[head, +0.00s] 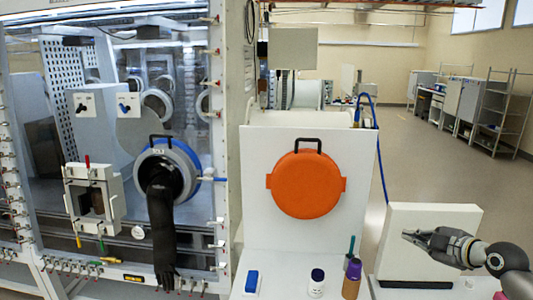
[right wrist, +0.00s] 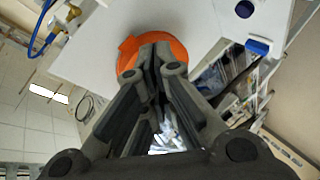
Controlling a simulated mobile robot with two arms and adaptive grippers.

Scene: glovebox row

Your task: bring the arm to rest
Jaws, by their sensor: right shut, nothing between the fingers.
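My right gripper (head: 420,236) reaches in from the right in the head view, in front of a white box-shaped panel (head: 432,217). Its fingers point left and are closed with nothing between them. In the right wrist view the two dark fingers (right wrist: 158,55) meet at their tips, with the orange round cover (right wrist: 128,50) beyond them. My left gripper is in neither view.
The orange cover (head: 306,184) is on a white upright panel (head: 258,150). A blue block (head: 252,281), a white dark-capped jar (head: 317,282) and a brown bottle (head: 352,280) stand below it. A glovebox with a black glove (head: 162,225) fills the left. Open floor lies at right.

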